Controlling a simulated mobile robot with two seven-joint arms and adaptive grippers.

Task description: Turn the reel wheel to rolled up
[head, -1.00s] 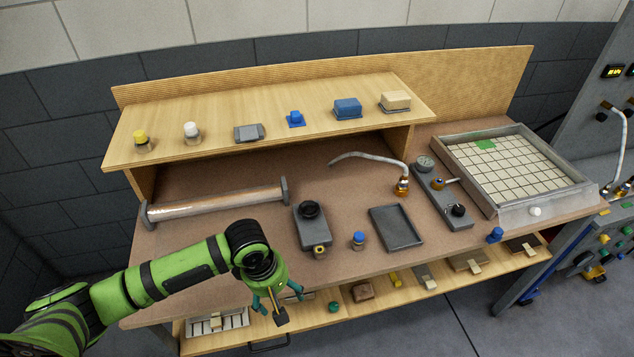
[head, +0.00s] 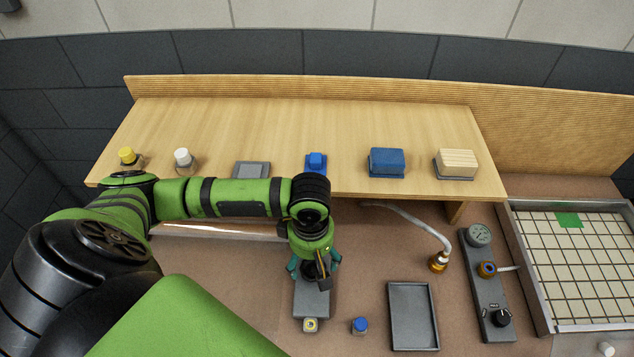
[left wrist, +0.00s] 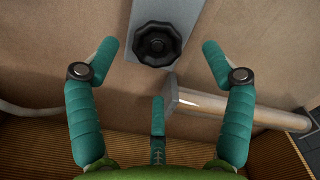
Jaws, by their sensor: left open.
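A black lobed wheel (left wrist: 157,44) sits on a grey block (left wrist: 180,12) in the left wrist view. In the head view the block (head: 311,303) stands on the workbench with a brass fitting (head: 311,325) at its front, and my gripper hides the wheel. My left gripper (head: 314,268) is open above the block. In the left wrist view its teal fingers (left wrist: 160,52) are spread, with the wheel framed between the two upper fingertips; no contact shows. A long roller (left wrist: 235,110) with a grey end plate lies beside the block. My right gripper is not in view.
A shelf (head: 300,120) with several small items overhangs the bench behind my arm. A blue-capped bottle (head: 360,325), a grey tray (head: 413,316), a gauge panel (head: 487,285) and a gridded table (head: 530,270) stand to the right. A curved hose (head: 420,225) lies behind the tray.

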